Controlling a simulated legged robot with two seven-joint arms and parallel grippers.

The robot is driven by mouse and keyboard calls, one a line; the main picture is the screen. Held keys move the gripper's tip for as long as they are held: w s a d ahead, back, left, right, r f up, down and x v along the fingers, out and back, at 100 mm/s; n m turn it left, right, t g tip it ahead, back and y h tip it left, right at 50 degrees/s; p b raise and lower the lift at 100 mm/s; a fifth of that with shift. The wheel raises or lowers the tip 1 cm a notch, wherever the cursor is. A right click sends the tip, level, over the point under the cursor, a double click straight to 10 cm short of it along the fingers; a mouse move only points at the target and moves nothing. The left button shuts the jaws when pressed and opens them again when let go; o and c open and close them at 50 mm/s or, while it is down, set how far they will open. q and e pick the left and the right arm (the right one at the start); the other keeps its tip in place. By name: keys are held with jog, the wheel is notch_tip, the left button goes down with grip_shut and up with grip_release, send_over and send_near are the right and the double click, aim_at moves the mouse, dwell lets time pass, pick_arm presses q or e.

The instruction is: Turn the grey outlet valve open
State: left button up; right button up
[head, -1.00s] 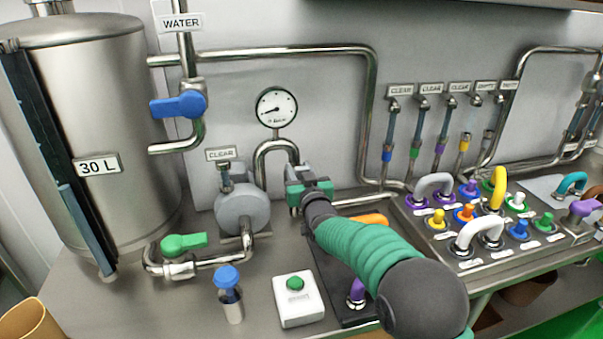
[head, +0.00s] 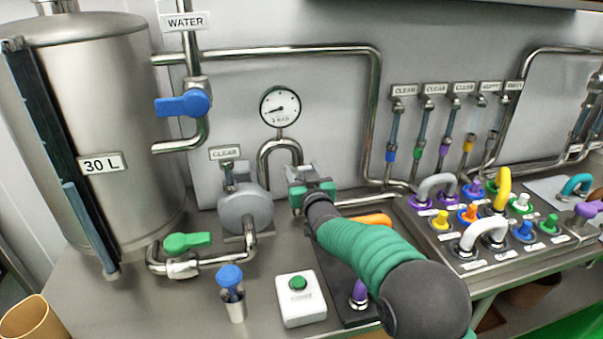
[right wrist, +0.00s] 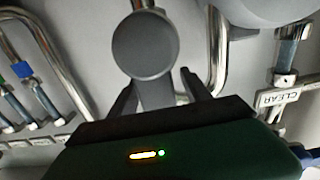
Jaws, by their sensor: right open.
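The grey outlet valve shows in the right wrist view as a round grey hub (right wrist: 143,47) with a grey lever running from it. The lever lies between the two dark fingers of my right gripper (right wrist: 160,90). The fingers stand open on either side of it, and I cannot tell whether either touches it. In the head view my right gripper (head: 314,190) is at the pipework right of the grey pump (head: 240,207). It hides most of the valve there; a grey part (head: 299,172) shows just behind it. My left gripper is not in view.
The pressure gauge (head: 280,107) and its bent pipe stand just behind. A green-button box (head: 300,299) and a blue-capped bottle (head: 232,292) stand in front. The tank (head: 100,130) is at left. A panel of coloured couplings (head: 470,258) is at right.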

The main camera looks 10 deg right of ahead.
jog(key=s, duration=1.6)
jog(key=shift+s+d+b, duration=0.3)
jog(key=shift+s+b, duration=0.1)
jog(key=shift+b, duration=0.05)
jog(key=shift+f, duration=0.15)
